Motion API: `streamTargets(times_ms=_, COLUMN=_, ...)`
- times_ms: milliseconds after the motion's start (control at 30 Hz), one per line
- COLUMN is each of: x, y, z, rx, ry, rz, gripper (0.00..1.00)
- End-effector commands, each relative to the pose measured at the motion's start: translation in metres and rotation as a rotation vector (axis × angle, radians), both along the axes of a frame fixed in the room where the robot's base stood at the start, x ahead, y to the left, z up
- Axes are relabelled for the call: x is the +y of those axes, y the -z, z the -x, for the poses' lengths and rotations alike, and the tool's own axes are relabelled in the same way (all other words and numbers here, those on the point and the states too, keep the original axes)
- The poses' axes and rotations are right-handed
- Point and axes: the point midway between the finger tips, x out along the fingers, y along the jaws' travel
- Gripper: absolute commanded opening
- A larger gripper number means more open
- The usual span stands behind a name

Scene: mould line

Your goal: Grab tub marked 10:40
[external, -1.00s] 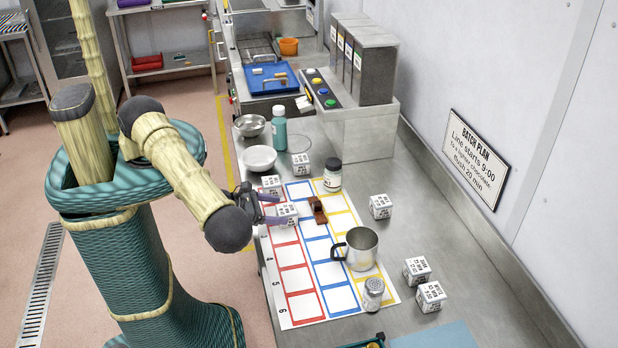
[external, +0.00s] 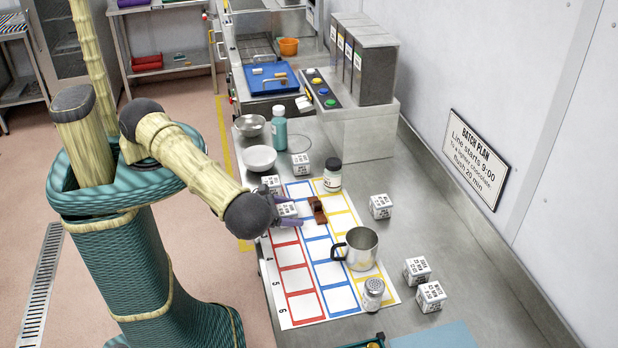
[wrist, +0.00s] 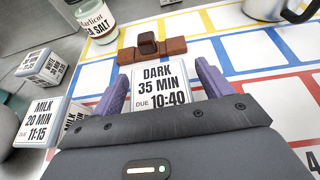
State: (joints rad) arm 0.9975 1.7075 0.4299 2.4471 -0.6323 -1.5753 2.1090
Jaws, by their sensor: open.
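The tub marked 10:40 (wrist: 160,85) is a white block-shaped tub reading "DARK 35 MIN DUE 10:40". It stands on the chart sheet, its label facing the wrist camera. In the external view the tub (external: 286,209) is partly covered by my gripper. My gripper (wrist: 162,86) is open, with one purple finger on each side of the tub. A narrow gap seems to show at the right finger; I cannot tell whether the left finger touches. The tub's lower part is hidden by the gripper body.
A tub marked 11:15 (wrist: 42,122) stands close on the left, another white tub (wrist: 42,66) behind it. A salt jar (external: 333,176) and metal jug (external: 357,249) stand nearby.

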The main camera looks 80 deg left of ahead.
Motion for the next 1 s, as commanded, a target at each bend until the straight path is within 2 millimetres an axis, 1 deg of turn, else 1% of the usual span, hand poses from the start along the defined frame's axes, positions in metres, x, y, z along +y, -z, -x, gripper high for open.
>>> streamTargets(times_ms=267, x=0.0, y=0.0, z=0.0, rx=0.0, ry=0.0, rz=0.0, gripper=0.78)
streamTargets(times_ms=300, x=0.0, y=0.0, z=0.0, rx=0.0, ry=0.0, rz=0.0, gripper=0.7)
streamTargets(times_ms=367, x=0.0, y=0.0, z=0.0, rx=0.0, ry=0.0, rz=0.0, gripper=0.59)
streamTargets(times_ms=500, x=0.0, y=0.0, z=0.0, rx=0.0, ry=0.0, rz=0.0, gripper=0.31)
streamTargets(times_ms=533, x=0.0, y=0.0, z=0.0, rx=0.0, ry=0.0, rz=0.0, gripper=0.27)
streamTargets(times_ms=833, x=0.0, y=-0.002, z=0.0, rx=-0.001, ry=0.0, rz=0.0, gripper=0.27)
streamTargets(times_ms=1000, x=-0.001, y=-0.012, z=0.0, rx=0.0, ry=0.002, rz=0.001, gripper=0.27)
